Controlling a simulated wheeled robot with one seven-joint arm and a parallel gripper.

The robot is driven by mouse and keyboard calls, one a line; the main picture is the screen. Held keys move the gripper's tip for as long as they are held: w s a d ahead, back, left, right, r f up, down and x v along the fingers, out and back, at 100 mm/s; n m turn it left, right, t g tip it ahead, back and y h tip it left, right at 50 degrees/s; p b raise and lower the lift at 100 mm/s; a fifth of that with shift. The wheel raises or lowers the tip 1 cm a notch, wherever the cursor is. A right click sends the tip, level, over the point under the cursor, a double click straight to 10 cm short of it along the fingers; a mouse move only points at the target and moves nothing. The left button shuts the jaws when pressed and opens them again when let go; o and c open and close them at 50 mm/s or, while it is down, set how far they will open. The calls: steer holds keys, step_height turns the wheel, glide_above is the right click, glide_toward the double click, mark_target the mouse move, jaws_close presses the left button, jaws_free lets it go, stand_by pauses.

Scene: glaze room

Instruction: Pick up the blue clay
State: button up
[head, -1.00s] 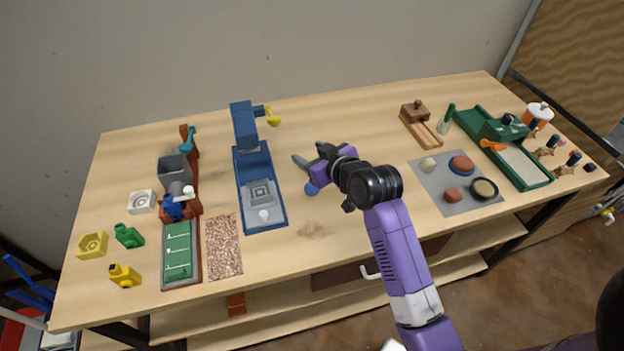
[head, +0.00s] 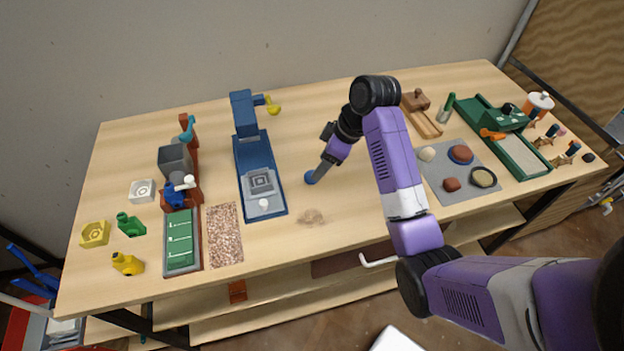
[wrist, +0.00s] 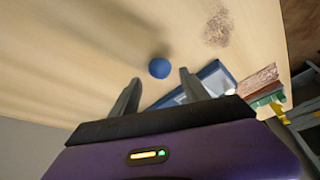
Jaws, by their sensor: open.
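The blue clay (head: 310,177) is a small round ball on the bare wood of the table, right of the blue press-like stand. In the wrist view the blue clay (wrist: 159,68) lies just beyond the fingertips, between their lines. My gripper (head: 317,173) points down and left at the clay in the head view, its fingertips close beside it. In the wrist view my gripper (wrist: 158,78) is open with nothing between its fingers. I cannot tell whether a finger touches the ball.
The blue stand (head: 262,190) is left of the clay, with a small white ball on it. A brownish smudge (head: 311,216) marks the table in front. A grey mat (head: 440,190) with several lumps lies to the right. Bare table surrounds the clay on its right and back.

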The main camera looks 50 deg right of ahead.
mark_target(309, 181)
steer(key=b+x, duration=0.5)
steer(key=x, duration=0.1)
steer(key=shift+w, duration=0.1)
steer(key=c, duration=0.5)
steer(key=shift+c, duration=0.3)
